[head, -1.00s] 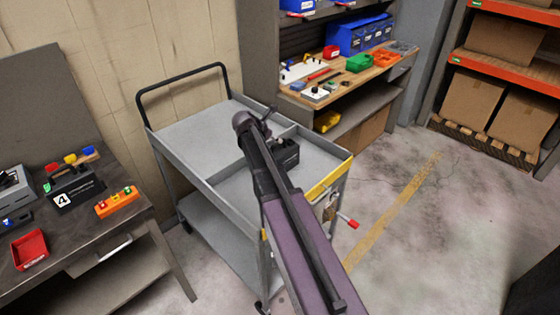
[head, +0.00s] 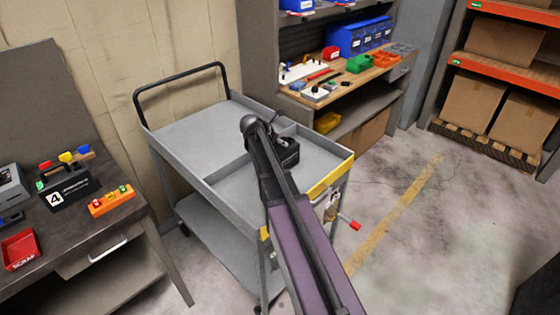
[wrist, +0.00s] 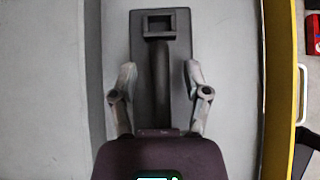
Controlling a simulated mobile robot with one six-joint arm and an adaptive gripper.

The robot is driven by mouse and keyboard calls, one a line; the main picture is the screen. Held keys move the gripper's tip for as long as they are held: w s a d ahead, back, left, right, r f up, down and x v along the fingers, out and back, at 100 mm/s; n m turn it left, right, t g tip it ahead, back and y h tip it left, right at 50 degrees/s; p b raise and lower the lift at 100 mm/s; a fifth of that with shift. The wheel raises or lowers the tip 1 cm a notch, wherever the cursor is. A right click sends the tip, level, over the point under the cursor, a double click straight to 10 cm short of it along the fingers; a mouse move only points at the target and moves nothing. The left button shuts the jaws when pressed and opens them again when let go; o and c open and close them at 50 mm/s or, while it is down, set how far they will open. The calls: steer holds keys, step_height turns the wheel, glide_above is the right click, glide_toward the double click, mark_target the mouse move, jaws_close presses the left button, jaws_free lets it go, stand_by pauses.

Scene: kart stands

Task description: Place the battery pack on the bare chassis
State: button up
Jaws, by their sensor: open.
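A dark, flat piece with a raised bar and a square frame at one end lies on the grey cart's tray (head: 232,186). It shows in the wrist view (wrist: 180,55) between and beyond my fingers, and in the head view (head: 286,152) partly behind my arm. I cannot tell whether it is the battery pack or the bare chassis. My gripper (wrist: 161,100) is open and empty above it, its fingers to either side in the picture. In the head view the fingertips are hidden by my arm. No other clear battery pack or chassis shows.
The left bench holds a black unit marked 4 (head: 70,190), an orange block (head: 111,201) and a red bin (head: 20,250). The cart has a yellow edge (head: 331,175) and black handle (head: 180,78). A wooden workbench (head: 350,80) stands behind it. Floor on the right is clear.

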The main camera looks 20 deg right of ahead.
stand_by(0.4)
jaws_close()
steer(key=shift+w+r+p, duration=0.1)
steer(key=shift+r+p, duration=0.15)
steer(key=shift+p, duration=0.05)
steer(key=shift+r+p, duration=1.5)
steer(key=shift+p, duration=0.05)
steer(key=s+a, duration=0.4)
steer(key=s, duration=0.2)
steer(key=s+a+r+p, duration=0.1)
steer(key=s+a, duration=0.4)
steer(key=s, duration=0.2)
steer(key=shift+s+r, duration=0.2)
steer(key=shift+r, duration=0.05)
